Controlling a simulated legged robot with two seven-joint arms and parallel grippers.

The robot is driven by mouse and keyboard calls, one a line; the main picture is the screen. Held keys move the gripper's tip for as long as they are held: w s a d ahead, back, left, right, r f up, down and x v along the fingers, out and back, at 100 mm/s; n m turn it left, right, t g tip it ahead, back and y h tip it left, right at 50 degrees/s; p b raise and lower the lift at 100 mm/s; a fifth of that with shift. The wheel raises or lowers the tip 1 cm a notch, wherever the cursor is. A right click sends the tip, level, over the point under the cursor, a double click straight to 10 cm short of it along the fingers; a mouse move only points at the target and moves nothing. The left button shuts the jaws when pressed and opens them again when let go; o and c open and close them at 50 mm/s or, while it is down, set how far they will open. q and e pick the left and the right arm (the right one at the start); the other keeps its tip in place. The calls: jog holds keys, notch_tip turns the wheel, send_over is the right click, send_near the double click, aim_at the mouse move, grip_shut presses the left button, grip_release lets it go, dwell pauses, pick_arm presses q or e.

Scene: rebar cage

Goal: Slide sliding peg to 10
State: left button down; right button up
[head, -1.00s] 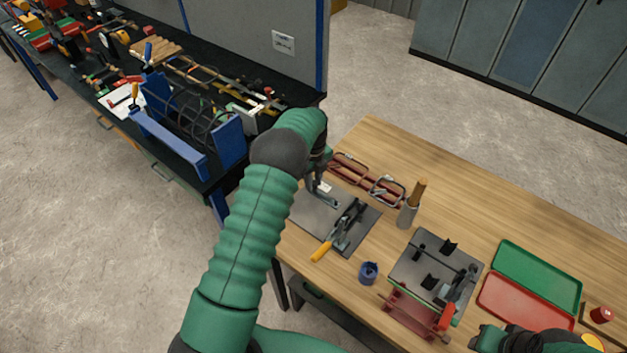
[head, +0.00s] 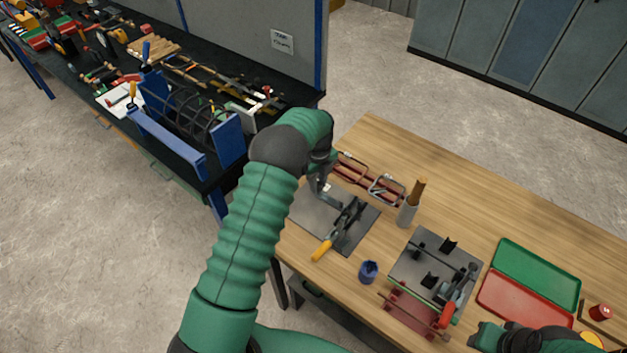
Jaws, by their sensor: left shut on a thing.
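A dark grey plate (head: 312,212) lies at the left end of the wooden table. A lever tool with an orange handle (head: 322,250) is mounted on it. My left gripper (head: 321,188) reaches down over the plate's far left part, behind the lever tool. It is shut on a small part there, which appears to be the sliding peg. The peg is mostly hidden by my gripper and too small to make out, and no number 10 is readable. My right gripper (head: 482,338) is at the bottom right near the table's front edge; its fingers are not clear.
Red-brown bent bars (head: 370,178) lie just behind the plate. A grey cup with a wooden handle (head: 409,212) and a blue pot (head: 369,271) stand to its right. A second grey fixture plate (head: 418,262), a green tray (head: 537,274) and a red tray (head: 525,302) lie further right.

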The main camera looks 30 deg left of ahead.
pick_arm(q)
jog(key=c, duration=1.3)
grip_release()
jog(key=shift+w+d+r, duration=0.15)
jog(key=shift+d+r, duration=0.05)
jog(key=shift+o, duration=0.5)
jog(key=shift+d, duration=0.2)
pick_arm(e)
jog(key=shift+d, duration=0.35)
pick_arm(q)
jog(key=shift+a+r, duration=0.1)
jog(key=shift+r, duration=0.1)
notch_tip(320, 180, up, 16)
jog(key=b, duration=0.1)
jog(key=shift+r+b, duration=0.2)
jog(key=shift+b, duration=0.15)
pick_arm(e)
jog(key=shift+a+f, duration=0.15)
jog(key=shift+f, duration=0.7)
